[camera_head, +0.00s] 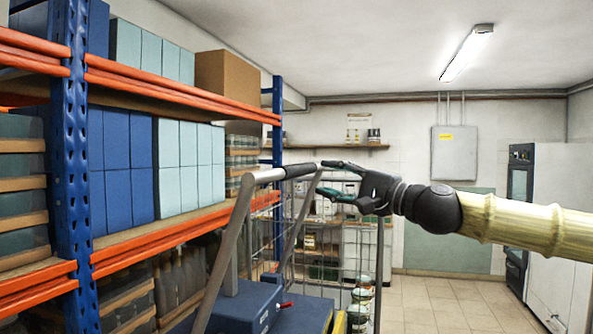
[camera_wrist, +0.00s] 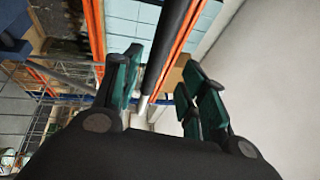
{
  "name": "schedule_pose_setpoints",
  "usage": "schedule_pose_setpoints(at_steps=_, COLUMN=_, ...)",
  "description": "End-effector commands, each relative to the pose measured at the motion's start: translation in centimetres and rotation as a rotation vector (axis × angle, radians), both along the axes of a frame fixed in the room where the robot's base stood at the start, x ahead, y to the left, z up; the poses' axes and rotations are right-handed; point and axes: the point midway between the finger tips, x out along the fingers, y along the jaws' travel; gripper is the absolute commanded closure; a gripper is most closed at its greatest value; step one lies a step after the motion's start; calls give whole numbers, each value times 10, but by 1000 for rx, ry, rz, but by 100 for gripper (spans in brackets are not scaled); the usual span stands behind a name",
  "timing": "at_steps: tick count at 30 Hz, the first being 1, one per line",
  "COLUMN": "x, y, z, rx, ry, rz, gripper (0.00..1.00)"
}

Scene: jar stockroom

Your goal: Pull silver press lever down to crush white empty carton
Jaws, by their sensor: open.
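The silver press lever (camera_head: 233,232) rises from a blue body (camera_head: 245,303) in the head view. It has grey arms and a black crossbar grip (camera_head: 278,174) at the top. My gripper (camera_head: 325,179) is at the right end of this grip, its fingers pointing left. In the wrist view my gripper (camera_wrist: 160,78) is open, with the black grip (camera_wrist: 168,45) running between the two green-padded fingers. I cannot tell whether either finger touches it. No white empty carton can be made out in either view.
An orange and blue rack (camera_head: 70,150) with blue and pale boxes stands close on the left. A wire cage (camera_head: 335,240) and jars (camera_head: 360,300) are behind the lever. A white cabinet (camera_head: 560,225) stands right. The tiled floor (camera_head: 440,300) between is clear.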

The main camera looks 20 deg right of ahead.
Motion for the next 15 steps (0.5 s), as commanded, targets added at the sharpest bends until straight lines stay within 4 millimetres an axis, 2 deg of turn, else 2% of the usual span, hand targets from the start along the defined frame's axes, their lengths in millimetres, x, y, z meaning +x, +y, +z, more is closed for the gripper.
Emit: schedule_pose_setpoints(at_steps=15, x=31, y=21, z=5, rx=-2, ry=3, rz=3, gripper=58)
